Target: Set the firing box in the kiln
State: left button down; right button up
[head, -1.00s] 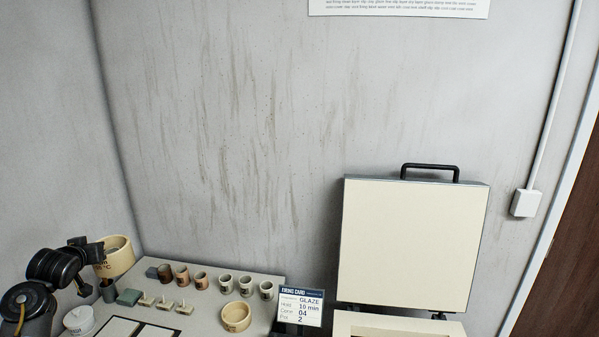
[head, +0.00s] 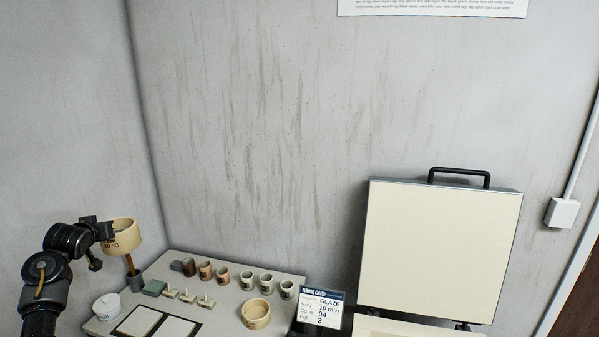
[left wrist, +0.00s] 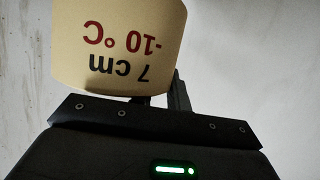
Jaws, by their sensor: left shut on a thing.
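A cream round box (head: 123,239) hangs at the left in the head view, above the back left of the worktop. My left gripper (head: 106,231) is shut on its wall. In the left wrist view the box (left wrist: 117,40) shows "7 cm" and "-10 °C" printed upside down. The kiln (head: 440,250) stands at the lower right, its pale square lid raised against the wall with a black handle on top. Only a strip of the kiln's rim (head: 400,328) shows; its inside is cut off by the frame. My right gripper is not in view.
The worktop (head: 225,300) holds several small cups (head: 248,281), small pale pieces (head: 187,296), a cream bowl (head: 256,314) and a white lidded jar (head: 106,307). A firing card (head: 321,308) stands between worktop and kiln. The air above the worktop is clear.

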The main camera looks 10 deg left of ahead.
pick_arm(q)
jog(key=s+d+f+n+g+y, duration=0.1)
jog(key=s+f+n+g+y, duration=0.15)
jog(key=s+f, duration=1.15)
jog(key=w+d+r+m+t+h, duration=0.1)
jog(key=w+d+r, duration=0.1)
jog(key=d, duration=0.6)
jog(key=w+d+r+m+t+h, duration=0.1)
jog(key=w+d+r+m+h, duration=0.15)
jog(key=d, duration=0.55)
jog(key=w+d+r+t+h, duration=0.1)
jog(key=w+d, duration=0.2)
jog(key=d, duration=0.5)
jog(key=s+d+r+m+t+h, duration=0.15)
jog(key=s+d+r, duration=0.25)
jog(key=d+r, duration=0.45)
jog(key=s+d+r+m+h, duration=0.3)
jog(key=d+r, duration=0.3)
jog(key=d, duration=0.5)
notch_tip(320, 180, down, 14)
jog(key=b, duration=1.4)
jog(key=shift+s+f, duration=0.15)
jog(key=shift+f, duration=0.1)
jog(key=shift+y, duration=0.25)
